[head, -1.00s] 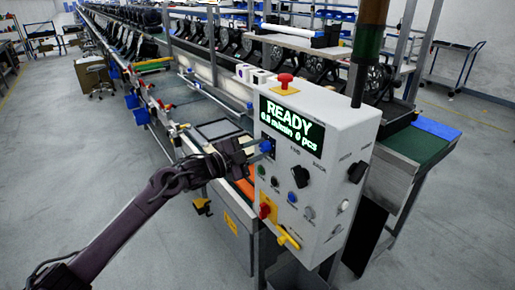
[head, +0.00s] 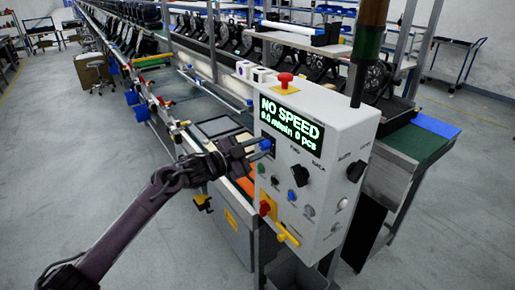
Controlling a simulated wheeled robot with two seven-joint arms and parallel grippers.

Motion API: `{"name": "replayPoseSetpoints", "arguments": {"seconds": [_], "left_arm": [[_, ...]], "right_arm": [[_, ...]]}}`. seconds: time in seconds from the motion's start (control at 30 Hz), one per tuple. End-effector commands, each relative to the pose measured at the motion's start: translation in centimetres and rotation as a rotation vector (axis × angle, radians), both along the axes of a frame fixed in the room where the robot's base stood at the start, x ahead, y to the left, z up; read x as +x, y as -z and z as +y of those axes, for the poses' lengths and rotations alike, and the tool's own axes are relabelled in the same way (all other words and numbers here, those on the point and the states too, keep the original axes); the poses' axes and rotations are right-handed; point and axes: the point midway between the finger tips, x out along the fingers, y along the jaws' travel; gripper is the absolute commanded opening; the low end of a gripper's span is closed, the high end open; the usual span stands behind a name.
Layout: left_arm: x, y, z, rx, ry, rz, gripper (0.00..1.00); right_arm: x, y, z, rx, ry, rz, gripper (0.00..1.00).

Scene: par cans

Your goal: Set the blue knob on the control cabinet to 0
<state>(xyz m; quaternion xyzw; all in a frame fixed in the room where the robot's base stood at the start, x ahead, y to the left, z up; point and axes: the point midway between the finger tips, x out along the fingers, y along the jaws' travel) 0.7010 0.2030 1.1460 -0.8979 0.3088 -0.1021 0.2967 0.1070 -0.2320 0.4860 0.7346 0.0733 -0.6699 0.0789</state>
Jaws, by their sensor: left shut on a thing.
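The control cabinet (head: 335,125) is a white box on the right of the head view, with a lit display (head: 291,127) reading "NO SPEED" above a line that looks like "0.0 m/min 0 pcs". The blue knob (head: 266,145) is at the cabinet's left edge, just below the display. My left gripper (head: 256,149) reaches it from the left and is shut on it. The fingers partly hide the knob, and its scale and pointer are too small to read. My right gripper is out of view.
The cabinet face also carries black knobs (head: 300,172), a blue button (head: 292,196), a red knob (head: 265,208) on yellow and a yellow handle (head: 288,235). A red mushroom button (head: 286,79) sits on top. A long conveyor line runs behind; floor at left is clear.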

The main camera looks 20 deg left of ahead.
Motion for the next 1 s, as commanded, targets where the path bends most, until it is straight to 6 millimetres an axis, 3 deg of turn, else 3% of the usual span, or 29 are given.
{"name": "replayPoseSetpoints", "arguments": {"seconds": [0.1,0.13,0.27,0.63,1.0], "left_arm": [[0.0,0.0,0.0,0.0,-0.001,0.0,0.05],[0.0,0.0,0.0,0.0,-0.001,0.0,0.32],[0.0,0.0,0.0,0.0,-0.001,0.0,0.49],[-0.4,0.2,0.4,0.001,-0.001,0.0,0.5],[-5.1,0.4,4.0,0.002,-0.002,0.001,0.5]], "right_arm": [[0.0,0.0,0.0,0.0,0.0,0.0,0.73],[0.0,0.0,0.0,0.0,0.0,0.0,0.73],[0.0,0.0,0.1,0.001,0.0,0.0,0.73],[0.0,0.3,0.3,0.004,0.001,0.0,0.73],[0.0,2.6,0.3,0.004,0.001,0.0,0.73]]}}
